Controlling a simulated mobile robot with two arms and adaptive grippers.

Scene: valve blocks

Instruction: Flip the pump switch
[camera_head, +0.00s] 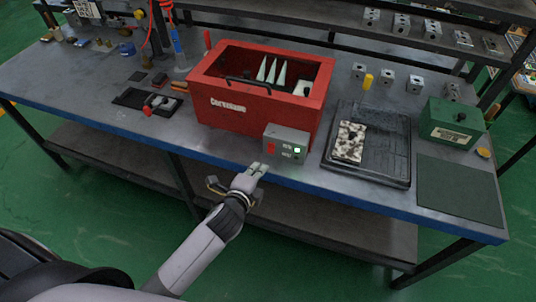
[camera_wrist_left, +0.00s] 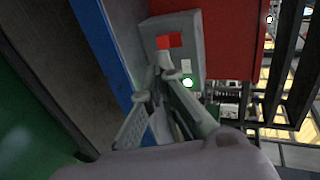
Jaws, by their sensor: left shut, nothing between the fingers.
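The pump switch box (camera_head: 286,144) is a small grey box at the front of the red coolant tank (camera_head: 230,104), near the table's front edge. Its face carries a red rocker switch (camera_head: 271,148) and a lit green lamp (camera_head: 297,150). My left gripper (camera_head: 258,168) is shut and empty, just in front of and below the box. In the left wrist view, the gripper's fingertips (camera_wrist_left: 160,66) are close to the red switch (camera_wrist_left: 169,41), and the green lamp (camera_wrist_left: 187,83) shows beside the fingers. I cannot tell whether the fingertips touch the box. My right gripper is not in view.
A black tray (camera_head: 345,177) with a speckled block (camera_head: 350,142) lies right of the box. A green box (camera_head: 456,122) and a dark green mat (camera_head: 459,195) are farther right. The table's blue front edge (camera_head: 225,163) runs beside my left gripper.

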